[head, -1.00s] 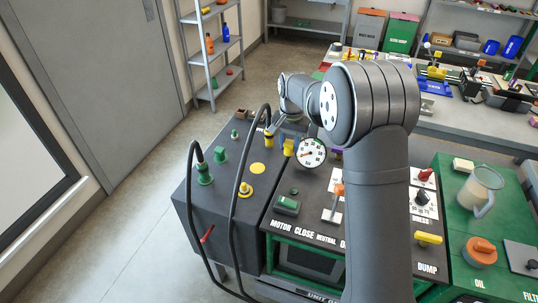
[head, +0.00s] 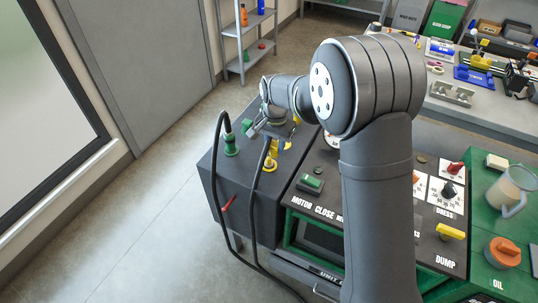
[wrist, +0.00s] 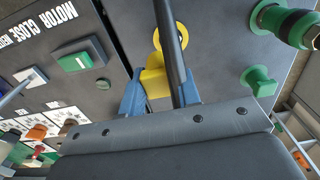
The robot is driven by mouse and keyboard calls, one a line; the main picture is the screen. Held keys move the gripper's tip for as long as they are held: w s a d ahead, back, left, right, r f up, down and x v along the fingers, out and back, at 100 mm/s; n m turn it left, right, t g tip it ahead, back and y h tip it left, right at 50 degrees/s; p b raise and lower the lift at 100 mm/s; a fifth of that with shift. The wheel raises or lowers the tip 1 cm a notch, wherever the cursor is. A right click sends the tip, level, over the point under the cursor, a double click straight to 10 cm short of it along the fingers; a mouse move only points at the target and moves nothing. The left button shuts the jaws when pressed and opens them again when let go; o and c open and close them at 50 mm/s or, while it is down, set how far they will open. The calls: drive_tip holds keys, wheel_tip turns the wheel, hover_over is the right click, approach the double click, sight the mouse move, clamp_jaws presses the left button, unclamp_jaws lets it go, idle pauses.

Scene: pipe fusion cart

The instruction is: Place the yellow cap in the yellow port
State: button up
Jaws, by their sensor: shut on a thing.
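My gripper (wrist: 160,94) has blue fingers and is shut on the yellow cap (wrist: 154,80), which shows between them in the wrist view. The yellow port (wrist: 161,39) shows as a ring just past the cap, partly covered by a black hose (wrist: 169,28). I cannot tell whether the cap touches the port. In the head view my gripper (head: 268,142) is low over the dark cabinet top, right by the yellow port (head: 271,166). The cap and port are hard to separate there.
The hose passes close in front of the fingers. A green connector (head: 231,146) with another hose stands left. A green switch (wrist: 79,62) and a green knob (wrist: 258,82) flank the gripper.

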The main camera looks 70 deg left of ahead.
sight(269, 158)
drive_tip(key=shift+s+a+f, duration=0.55)
drive_tip(key=shift+s, duration=0.2)
drive_tip(key=shift+s+f, duration=0.1)
drive_tip(key=shift+f, duration=1.95)
drive_tip(key=shift+f, duration=0.2)
drive_tip(key=o, duration=0.9)
drive_tip(key=shift+o, duration=0.2)
drive_tip(key=shift+r, duration=0.15)
